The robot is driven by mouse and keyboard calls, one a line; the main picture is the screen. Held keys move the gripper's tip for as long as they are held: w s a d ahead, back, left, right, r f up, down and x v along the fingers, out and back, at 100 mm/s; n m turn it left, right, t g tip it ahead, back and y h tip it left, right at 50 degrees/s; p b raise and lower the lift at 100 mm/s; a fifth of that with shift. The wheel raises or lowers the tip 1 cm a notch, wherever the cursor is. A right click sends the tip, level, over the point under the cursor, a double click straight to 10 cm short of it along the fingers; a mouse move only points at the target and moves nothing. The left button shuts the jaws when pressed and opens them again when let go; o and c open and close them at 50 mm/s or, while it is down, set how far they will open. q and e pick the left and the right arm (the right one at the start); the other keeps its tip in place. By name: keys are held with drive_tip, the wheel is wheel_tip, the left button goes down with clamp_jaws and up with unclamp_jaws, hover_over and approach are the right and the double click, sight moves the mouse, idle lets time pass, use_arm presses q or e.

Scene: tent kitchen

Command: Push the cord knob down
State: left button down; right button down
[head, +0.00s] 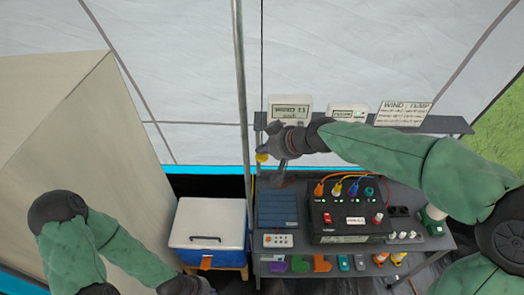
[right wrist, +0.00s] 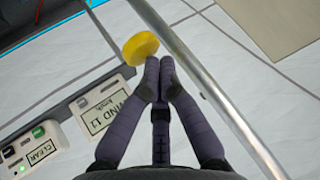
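The yellow cord knob (head: 261,157) hangs on a thin dark cord (head: 262,60) in front of the tent wall. It also shows in the right wrist view (right wrist: 140,47), just beyond and left of the fingertips. My right gripper (head: 275,150) is beside the knob, on its right in the head view. In the right wrist view its two fingers (right wrist: 159,62) are together at the tips with nothing visible between them. Whether the fingertips touch the knob, I cannot tell. My left arm's dark end (head: 190,285) is at the bottom edge; its fingers are not clear.
A metal pole (head: 243,100) stands close left of the cord. Behind is a shelf (head: 450,124) with display boxes (head: 290,108) and a wind sign (head: 402,113). Below is a table with a black power box (head: 345,232). A white cooler (head: 207,225) stands left of it.

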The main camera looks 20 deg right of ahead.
sight(264, 156)
drive_tip(key=shift+r, duration=0.4)
drive_tip(key=shift+r+p, duration=2.35)
drive_tip(key=shift+r, duration=0.7)
